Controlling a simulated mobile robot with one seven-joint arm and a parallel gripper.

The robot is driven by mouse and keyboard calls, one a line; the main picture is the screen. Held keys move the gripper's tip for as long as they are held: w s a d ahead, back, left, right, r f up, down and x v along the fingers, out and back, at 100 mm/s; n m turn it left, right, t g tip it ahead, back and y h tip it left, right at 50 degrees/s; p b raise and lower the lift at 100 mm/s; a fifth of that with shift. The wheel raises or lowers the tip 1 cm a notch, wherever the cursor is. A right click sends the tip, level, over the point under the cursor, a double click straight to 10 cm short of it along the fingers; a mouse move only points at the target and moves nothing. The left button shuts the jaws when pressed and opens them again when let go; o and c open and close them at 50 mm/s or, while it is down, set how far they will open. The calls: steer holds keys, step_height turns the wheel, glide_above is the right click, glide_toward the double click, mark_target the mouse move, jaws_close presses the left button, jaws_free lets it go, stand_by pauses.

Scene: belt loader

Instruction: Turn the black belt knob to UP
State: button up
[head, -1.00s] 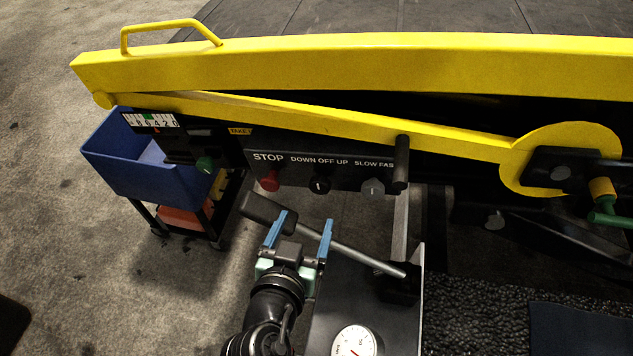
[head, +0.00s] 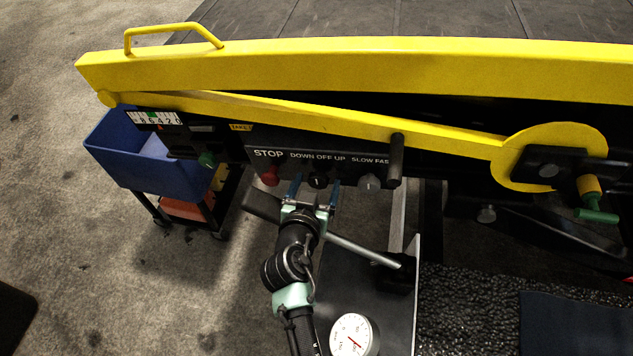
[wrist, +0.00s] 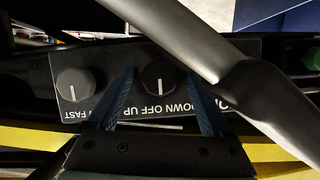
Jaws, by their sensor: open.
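The black belt knob (head: 318,180) sits on the dark control panel (head: 335,172) under the label DOWN OFF UP. In the wrist view the knob (wrist: 159,80) has a white pointer line aimed at OFF. My gripper (head: 314,187) is in front of the panel at the knob. In the wrist view its two blue fingers (wrist: 162,85) are open, one on each side of the knob. I cannot tell whether they touch it.
The red STOP knob (head: 269,176) is left of the belt knob, the grey speed knob (head: 369,182) right. A black upright handle (head: 396,160) stands beyond that. A lever with a black grip (head: 262,204) runs below my gripper and crosses the wrist view close up (wrist: 190,40).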

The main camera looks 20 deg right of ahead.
jaws_close()
stand_by(0.4)
steer(key=shift+f+b, duration=0.1)
steer(key=shift+b, duration=0.2)
steer(key=shift+s+d+m+y+b, duration=0.1)
steer(key=shift+m+y+b, duration=0.2)
steer(key=shift+m+b, duration=0.25)
steer(key=shift+f+m+t+y+b, duration=0.1)
steer(key=shift+m+t+y+b, duration=0.65)
steer(key=shift+m+b, duration=0.35)
steer(key=shift+d+m+t+y+b, duration=0.1)
steer(key=shift+m+t+y+b, duration=0.45)
steer(key=shift+m+b, duration=0.7)
steer(key=shift+m, duration=0.3)
jaws_free()
steer(key=shift+t, duration=0.3)
